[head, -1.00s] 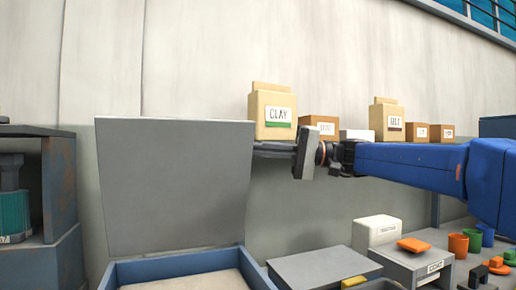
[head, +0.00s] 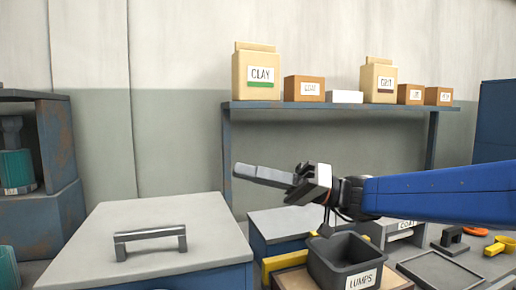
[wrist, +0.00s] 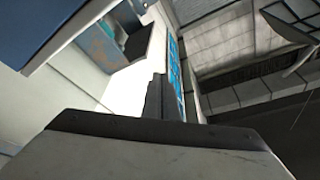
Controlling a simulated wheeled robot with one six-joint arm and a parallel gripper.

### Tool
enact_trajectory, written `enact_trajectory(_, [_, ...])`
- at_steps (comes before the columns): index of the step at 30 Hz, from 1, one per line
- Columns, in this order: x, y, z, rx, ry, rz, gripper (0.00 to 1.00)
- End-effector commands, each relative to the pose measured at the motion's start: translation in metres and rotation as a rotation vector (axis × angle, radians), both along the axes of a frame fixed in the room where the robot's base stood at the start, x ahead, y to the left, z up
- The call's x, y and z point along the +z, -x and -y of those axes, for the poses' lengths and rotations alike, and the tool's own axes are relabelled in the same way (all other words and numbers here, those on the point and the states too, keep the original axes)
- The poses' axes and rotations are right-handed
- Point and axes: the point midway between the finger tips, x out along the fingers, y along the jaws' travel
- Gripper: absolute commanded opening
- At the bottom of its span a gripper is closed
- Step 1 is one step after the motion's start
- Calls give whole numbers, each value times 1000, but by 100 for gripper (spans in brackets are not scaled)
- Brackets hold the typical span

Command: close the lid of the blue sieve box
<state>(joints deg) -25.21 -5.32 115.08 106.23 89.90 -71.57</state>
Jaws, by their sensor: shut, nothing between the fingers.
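The blue sieve box (head: 226,279) stands at the lower left of the head view. Its grey lid (head: 165,212) lies flat over the top, with a dark bar handle (head: 150,240) on it. No gap shows between lid and box on the visible sides; the box's front is cut off by the picture's edge. My gripper (head: 240,170) is shut and empty. It is in the air to the right of the lid and above it, apart from it, with its fingers pointing left. The wrist view does not clearly show the box or lid.
A dark bin labelled LUMPS (head: 345,262) stands right of the box, below my arm. A grey-topped blue box (head: 280,222) is behind it. A wall shelf (head: 335,104) with cartons and bags runs behind my gripper. A rusty blue cabinet (head: 60,150) stands at the left.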

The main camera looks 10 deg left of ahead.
Motion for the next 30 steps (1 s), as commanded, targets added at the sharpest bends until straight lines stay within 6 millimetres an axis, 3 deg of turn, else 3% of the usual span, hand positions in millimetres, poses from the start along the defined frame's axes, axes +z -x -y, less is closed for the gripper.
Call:
enact_trajectory(6, [-38,11,-2,2,0,-3,0])
enact_trajectory(12, [-61,16,0,1,1,-3,0])
enact_trajectory(20, [-75,18,1,1,1,-2,0])
enact_trajectory(30, [-77,18,1,0,0,-1,0])
